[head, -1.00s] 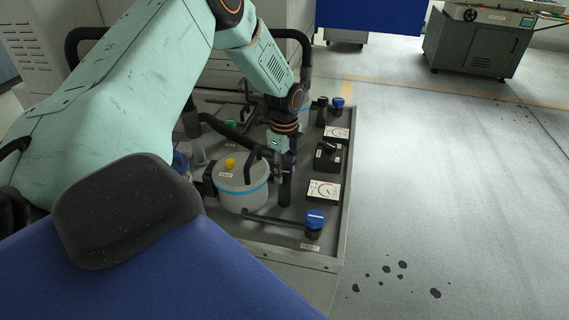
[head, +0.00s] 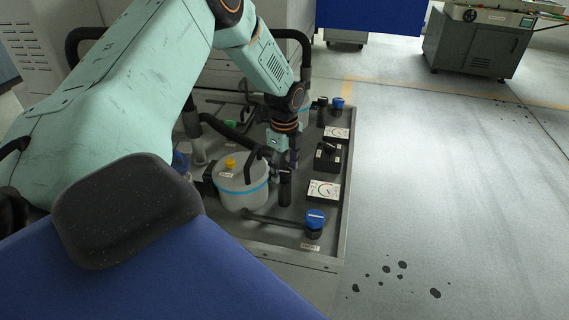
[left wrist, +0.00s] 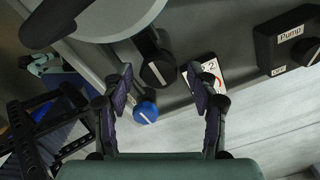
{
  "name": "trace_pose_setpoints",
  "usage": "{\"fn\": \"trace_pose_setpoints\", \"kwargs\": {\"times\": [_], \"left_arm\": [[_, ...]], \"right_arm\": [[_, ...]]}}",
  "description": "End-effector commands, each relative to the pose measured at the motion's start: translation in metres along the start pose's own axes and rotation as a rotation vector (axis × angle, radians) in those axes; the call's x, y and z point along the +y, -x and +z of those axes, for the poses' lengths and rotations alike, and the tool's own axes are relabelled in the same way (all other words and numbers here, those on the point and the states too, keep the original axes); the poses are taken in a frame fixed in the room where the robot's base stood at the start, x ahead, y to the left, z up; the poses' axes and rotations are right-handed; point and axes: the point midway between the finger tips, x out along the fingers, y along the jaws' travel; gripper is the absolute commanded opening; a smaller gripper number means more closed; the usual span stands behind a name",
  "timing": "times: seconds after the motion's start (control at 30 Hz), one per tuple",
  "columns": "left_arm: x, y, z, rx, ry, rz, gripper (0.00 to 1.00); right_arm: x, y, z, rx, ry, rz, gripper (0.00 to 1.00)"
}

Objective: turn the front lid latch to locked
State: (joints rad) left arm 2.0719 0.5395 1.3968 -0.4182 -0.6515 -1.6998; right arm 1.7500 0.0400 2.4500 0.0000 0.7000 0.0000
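The front canister (head: 238,195) is pale with a blue band and a yellow knob on its lid. A black upright post (head: 285,188) stands close against its right side. In the left wrist view its round top (left wrist: 158,72), with a white line drawn slantwise, looks like the lid latch; I cannot read a locked mark. My left gripper (head: 285,160) is just above this post. In the left wrist view its two purple-padded fingers (left wrist: 160,90) are apart and empty, with the black top between and just beyond the tips. My right gripper is not in view.
A blue knob (head: 314,218) stands at the tray's front corner, also near the left finger in the wrist view (left wrist: 146,112). Gauge card (head: 323,191) and black Pump switch box (head: 327,157) lie right of the post. Open floor (head: 430,200) is to the right.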

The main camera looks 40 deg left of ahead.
Motion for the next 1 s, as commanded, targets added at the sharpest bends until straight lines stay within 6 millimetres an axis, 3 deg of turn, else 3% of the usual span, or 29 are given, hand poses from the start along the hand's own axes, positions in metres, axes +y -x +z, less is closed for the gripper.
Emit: {"fn": "trace_pose_setpoints", "kwargs": {"times": [0.37, 0.8, 1.0], "left_arm": [[0.001, 0.005, -0.001, 0.002, 0.002, 0.002, 0.62], [0.000, 0.086, 0.000, 0.002, 0.001, -0.001, 0.62], [0.000, 0.111, 0.000, 0.001, 0.001, 0.002, 0.62]], "right_arm": [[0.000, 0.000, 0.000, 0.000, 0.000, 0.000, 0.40], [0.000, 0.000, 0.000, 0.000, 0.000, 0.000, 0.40], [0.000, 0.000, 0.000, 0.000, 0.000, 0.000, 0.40]]}}
